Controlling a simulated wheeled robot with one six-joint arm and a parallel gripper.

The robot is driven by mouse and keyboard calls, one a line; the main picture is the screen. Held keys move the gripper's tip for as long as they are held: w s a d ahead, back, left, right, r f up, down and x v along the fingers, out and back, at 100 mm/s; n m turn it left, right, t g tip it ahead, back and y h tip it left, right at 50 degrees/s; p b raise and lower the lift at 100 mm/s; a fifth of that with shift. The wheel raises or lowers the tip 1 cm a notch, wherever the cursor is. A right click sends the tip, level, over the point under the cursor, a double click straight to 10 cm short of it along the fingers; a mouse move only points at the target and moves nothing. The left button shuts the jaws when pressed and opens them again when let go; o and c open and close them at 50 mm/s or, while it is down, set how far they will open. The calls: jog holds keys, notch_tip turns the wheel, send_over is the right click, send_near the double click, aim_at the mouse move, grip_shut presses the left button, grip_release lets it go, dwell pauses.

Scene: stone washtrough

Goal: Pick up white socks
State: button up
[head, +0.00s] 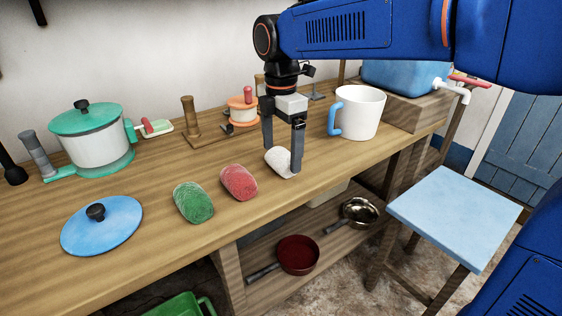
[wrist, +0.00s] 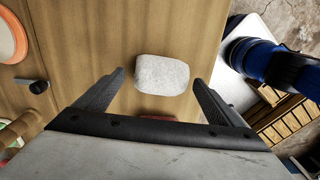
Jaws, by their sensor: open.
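The white socks (head: 280,162) are a rounded, bundled white roll on the wooden worktop, near its front edge. They also show in the wrist view (wrist: 162,75), just beyond and between the fingertips. My gripper (head: 282,160) is open, pointing down, with one finger on each side of the white roll in the head view. In the wrist view the gripper (wrist: 160,88) has clear gaps between its fingers and the roll. One finger hides part of the roll's right end in the head view.
A red roll (head: 239,182) and a green roll (head: 193,202) lie to the left. A white mug (head: 361,112) with a blue handle stands to the right. A blue lid (head: 101,225) and a white-and-green pot (head: 95,146) are farther left. A light-blue stool (head: 455,215) stands beside the worktop.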

jog(key=shift+f, duration=0.2)
jog(key=c, duration=1.2)
jog(key=shift+o, duration=0.2)
